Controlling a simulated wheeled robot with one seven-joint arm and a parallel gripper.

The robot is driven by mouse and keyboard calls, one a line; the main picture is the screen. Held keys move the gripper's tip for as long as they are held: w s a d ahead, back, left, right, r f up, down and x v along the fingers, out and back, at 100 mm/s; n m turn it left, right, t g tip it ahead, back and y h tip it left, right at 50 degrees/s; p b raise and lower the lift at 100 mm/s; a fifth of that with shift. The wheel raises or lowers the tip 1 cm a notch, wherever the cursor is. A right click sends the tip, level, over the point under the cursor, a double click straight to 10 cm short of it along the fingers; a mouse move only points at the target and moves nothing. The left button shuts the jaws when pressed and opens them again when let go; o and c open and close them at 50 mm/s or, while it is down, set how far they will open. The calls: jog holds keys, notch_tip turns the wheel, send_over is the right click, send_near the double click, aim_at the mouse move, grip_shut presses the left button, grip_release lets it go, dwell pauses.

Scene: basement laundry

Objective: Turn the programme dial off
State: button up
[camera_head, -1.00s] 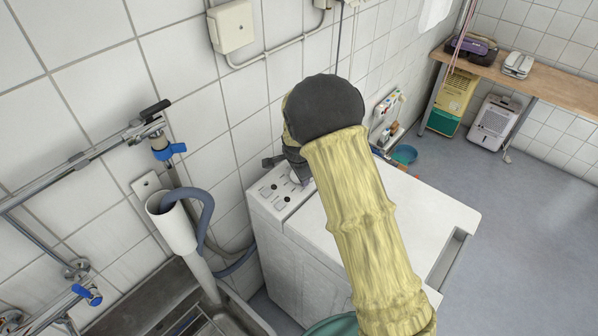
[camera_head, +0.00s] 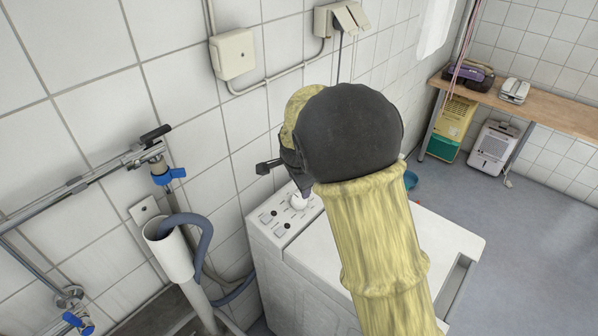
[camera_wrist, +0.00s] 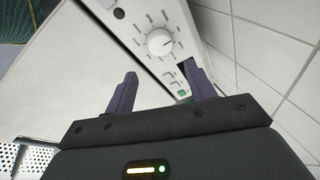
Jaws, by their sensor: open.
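The white programme dial (camera_wrist: 160,42) sits on the washing machine's control panel, with tick marks around it, in the wrist view. It also shows in the head view (camera_head: 298,201), just left of my arm. My gripper (camera_wrist: 162,84) is open and empty in the wrist view, its two dark fingers spread apart. The dial lies beyond the fingertips, apart from them. In the head view my gripper (camera_head: 268,168) is mostly hidden behind my wrist, with a dark finger sticking out to the left above the panel.
The white washing machine (camera_head: 440,240) stands against the tiled wall. A drain pipe with a grey hose (camera_head: 190,225) and water taps (camera_head: 165,176) are at the left. A wooden bench (camera_head: 560,110) is at the far right.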

jog(key=v, duration=0.6)
jog(key=shift+d, duration=0.15)
jog(key=s+d+f+n, duration=0.2)
jog(key=s+d+n, duration=0.4)
jog(key=s+d, duration=0.2)
jog(key=s+d+f+n+g+p, duration=0.1)
jog(key=s+d+n, duration=0.4)
jog(key=s+d, duration=0.4)
jog(key=s, duration=0.3)
jog(key=shift+s+d+f+n+g+p, duration=0.3)
jog(key=shift+s+f+n, duration=0.05)
jog(key=shift+f+n, duration=0.05)
jog(key=shift+w, duration=0.1)
